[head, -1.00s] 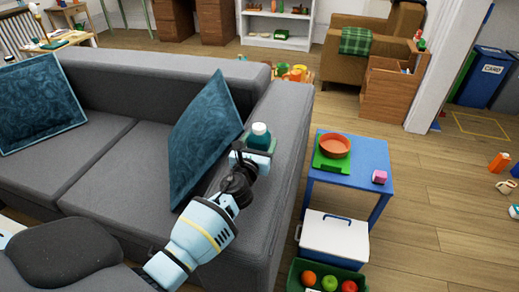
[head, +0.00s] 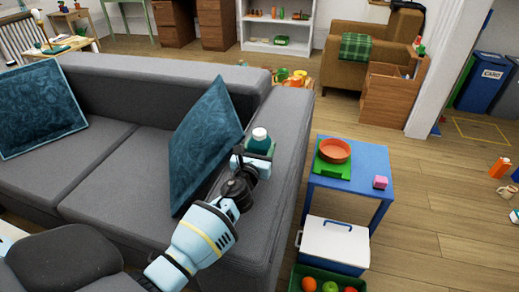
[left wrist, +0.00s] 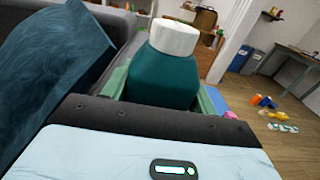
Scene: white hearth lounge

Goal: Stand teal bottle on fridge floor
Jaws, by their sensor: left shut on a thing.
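The teal bottle (head: 261,144) has a white cap and stands upright over the grey sofa's right armrest in the head view. My left gripper (head: 257,151) is shut on it, with green fingers on both sides. In the left wrist view the teal bottle (left wrist: 163,78) fills the space between the fingers, cap up. Its base is hidden, so I cannot tell whether it touches the armrest. My right gripper is not in view. No fridge shows in these frames.
The grey sofa (head: 110,135) has a teal cushion (head: 205,135) close beside my gripper.

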